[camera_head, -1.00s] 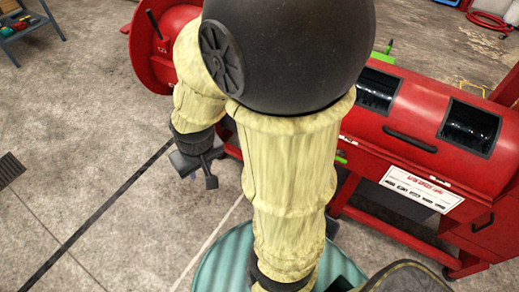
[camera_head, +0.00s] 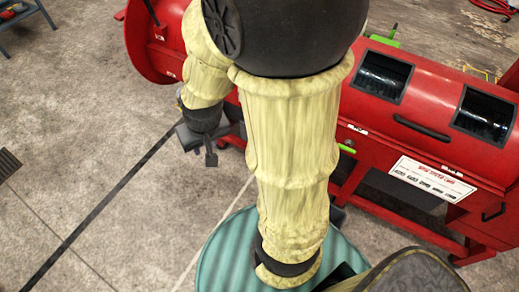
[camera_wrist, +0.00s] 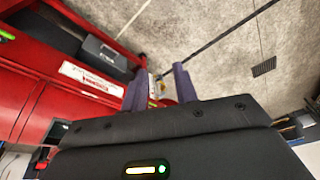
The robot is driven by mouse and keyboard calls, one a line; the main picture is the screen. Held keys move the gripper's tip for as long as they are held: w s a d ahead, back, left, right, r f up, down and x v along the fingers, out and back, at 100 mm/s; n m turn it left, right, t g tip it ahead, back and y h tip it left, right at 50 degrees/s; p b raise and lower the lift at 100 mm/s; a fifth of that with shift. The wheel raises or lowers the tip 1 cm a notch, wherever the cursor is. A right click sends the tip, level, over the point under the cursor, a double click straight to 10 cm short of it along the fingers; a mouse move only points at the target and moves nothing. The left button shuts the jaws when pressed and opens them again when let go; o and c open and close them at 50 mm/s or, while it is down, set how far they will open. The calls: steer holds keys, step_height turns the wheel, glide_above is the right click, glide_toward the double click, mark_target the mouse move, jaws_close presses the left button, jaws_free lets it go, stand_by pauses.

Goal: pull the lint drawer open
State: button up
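A long red machine (camera_head: 440,150) fills the right and middle of the head view, partly hidden behind my arm. A black bar handle (camera_head: 493,212) sits on its lower right front; I cannot tell for sure whether this belongs to the lint drawer. My gripper (camera_head: 211,145) hangs above the floor at the left of my arm, near the machine's left part. In the wrist view, the two purple-grey fingers of my gripper (camera_wrist: 160,85) stand apart with nothing held between them. The red machine (camera_wrist: 25,95) also shows at left there, with a white label (camera_wrist: 92,78).
A dark grey box-like part with a handle (camera_wrist: 105,52) shows beside the machine. A teal round surface (camera_head: 225,262) lies below my arm. A blue-grey stand (camera_head: 38,14) is at top left. The concrete floor (camera_head: 90,120) at left is mostly clear, with a floor grate (camera_head: 8,165).

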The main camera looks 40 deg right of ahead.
steer(key=w+d+f+m+t+h+b, duration=0.1)
steer(key=w+d+f+m+b, duration=0.2)
steer(key=w+f+m+b, duration=0.5)
steer(key=w+d+f+m+t+h+b, duration=0.2)
steer(key=w+f+b, duration=0.4)
steer(key=f, duration=0.7)
steer(key=w+d+f+m+t+h+b, duration=0.1)
steer(key=w+d+f+m+b, duration=0.2)
steer(key=w+f+m+b, duration=0.45)
steer(key=d+f+m+h+b, duration=0.3)
steer(key=f+b, duration=0.5)
steer(key=f, duration=0.4)
steer(key=d+f+m+g+h+b, duration=0.1)
steer(key=d+f+m+h+b, duration=0.3)
steer(key=d+f+b, duration=0.3)
steer(key=w+d+f+m+h+b, duration=0.1)
steer(key=d+f+m+h+b, duration=0.2)
steer(key=f, duration=1.4)
steer(key=d+m+b, duration=0.2)
steer(key=b, duration=0.3)
steer(key=shift+m+h+b, duration=0.3)
steer(key=shift+m, duration=0.05)
steer(key=shift+f, duration=0.1)
